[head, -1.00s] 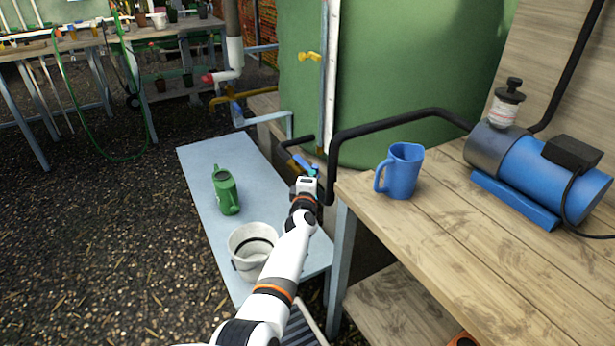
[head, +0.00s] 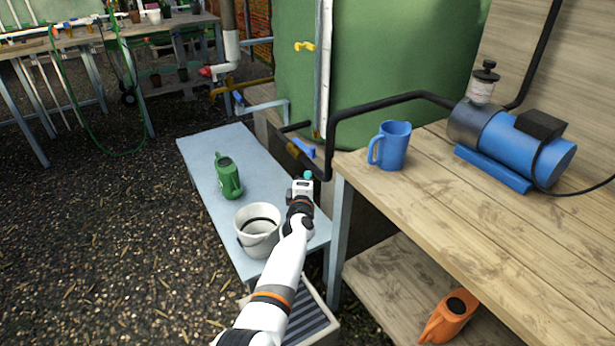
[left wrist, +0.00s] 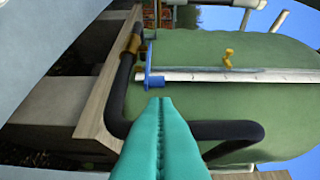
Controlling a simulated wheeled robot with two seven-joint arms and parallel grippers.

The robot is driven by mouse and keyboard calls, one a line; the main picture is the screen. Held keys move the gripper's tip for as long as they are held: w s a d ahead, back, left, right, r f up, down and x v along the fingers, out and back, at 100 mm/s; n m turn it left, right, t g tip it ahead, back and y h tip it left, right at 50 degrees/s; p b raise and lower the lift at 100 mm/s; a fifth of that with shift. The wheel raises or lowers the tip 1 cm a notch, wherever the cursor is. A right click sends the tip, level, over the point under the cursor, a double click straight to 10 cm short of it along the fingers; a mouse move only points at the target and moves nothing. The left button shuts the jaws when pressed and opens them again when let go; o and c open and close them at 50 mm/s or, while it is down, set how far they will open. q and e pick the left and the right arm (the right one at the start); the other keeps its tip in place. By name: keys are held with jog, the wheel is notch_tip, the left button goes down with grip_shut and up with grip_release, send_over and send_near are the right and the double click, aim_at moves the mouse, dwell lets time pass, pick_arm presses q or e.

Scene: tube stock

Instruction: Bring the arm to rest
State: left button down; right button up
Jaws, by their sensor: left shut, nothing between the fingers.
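My left arm reaches forward from the bottom of the head view, and its left gripper (head: 308,176) is over the right side of the low grey-blue bench (head: 205,150). In the left wrist view the teal fingers (left wrist: 161,140) lie together, shut with nothing between them. The handle also shows in the head view (head: 304,148), past the gripper. My right gripper is not in view.
A white bucket (head: 257,232) and a green watering can (head: 228,176) stand on the low bench. A blue jug (head: 391,146) and a blue pump (head: 515,148) are on the wooden table (head: 450,195) at right. An orange can (head: 449,316) sits on its lower shelf. A green tank (head: 400,60) stands behind.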

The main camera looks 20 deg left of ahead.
pick_arm(q)
jog(key=shift+s, duration=0.35)
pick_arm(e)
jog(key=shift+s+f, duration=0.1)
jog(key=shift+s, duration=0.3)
pick_arm(q)
jog(key=shift+w+f, duration=0.1)
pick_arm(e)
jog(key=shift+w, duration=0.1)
